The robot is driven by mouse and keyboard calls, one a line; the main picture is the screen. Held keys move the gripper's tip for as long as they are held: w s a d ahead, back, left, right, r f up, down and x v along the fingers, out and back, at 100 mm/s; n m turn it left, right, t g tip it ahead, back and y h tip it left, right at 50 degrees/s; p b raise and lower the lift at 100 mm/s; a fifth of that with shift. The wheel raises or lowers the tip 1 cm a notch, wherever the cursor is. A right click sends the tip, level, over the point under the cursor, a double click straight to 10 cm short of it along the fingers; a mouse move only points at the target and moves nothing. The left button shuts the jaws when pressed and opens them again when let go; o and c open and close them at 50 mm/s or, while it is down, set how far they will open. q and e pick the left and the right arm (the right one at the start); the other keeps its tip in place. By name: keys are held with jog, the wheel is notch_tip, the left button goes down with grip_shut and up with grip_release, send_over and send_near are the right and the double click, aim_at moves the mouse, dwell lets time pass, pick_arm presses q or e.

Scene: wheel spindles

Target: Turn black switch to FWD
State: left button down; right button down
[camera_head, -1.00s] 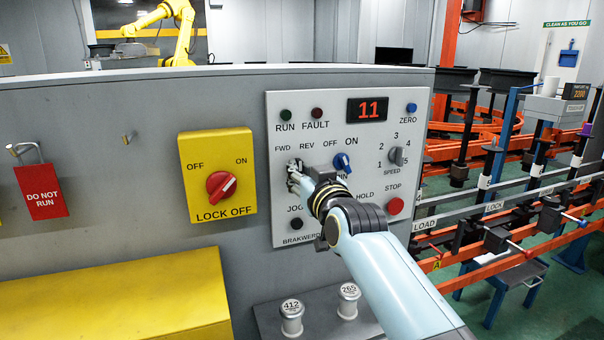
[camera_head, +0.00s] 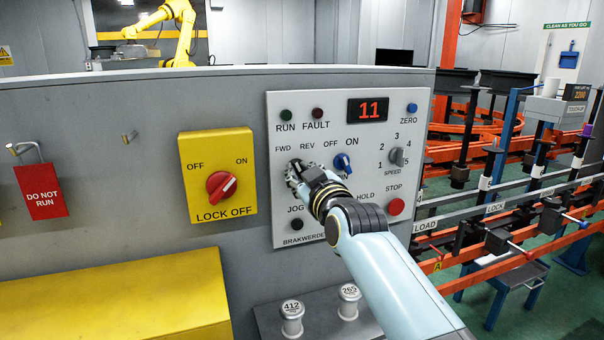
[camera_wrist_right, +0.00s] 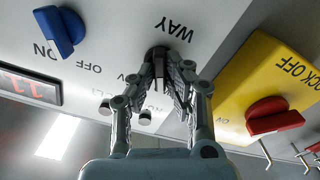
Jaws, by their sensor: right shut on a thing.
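The black switch sits on the light grey control panel (camera_head: 275,115), below the FWD and REV labels. In the head view my right gripper (camera_head: 295,172) covers it, so its pointer direction cannot be read there. In the wrist view a dark part of the black switch (camera_wrist_right: 158,52) shows between the fingertips of my right gripper (camera_wrist_right: 163,66). The fingers are shut on it, close to the panel face. My left gripper is in neither view.
A blue OFF/ON switch (camera_head: 343,162) is just right of my gripper. A grey speed knob (camera_head: 397,157), red stop button (camera_head: 395,206) and black jog button (camera_head: 296,224) are nearby. A red lock-off knob (camera_head: 221,186) sits on a yellow plate to the left.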

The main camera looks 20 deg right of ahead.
jog(key=shift+f, duration=0.1)
jog(key=c, duration=1.4)
grip_release()
jog(key=shift+o, duration=0.2)
jog(key=s, duration=1.2)
jog(key=shift+d, duration=0.2)
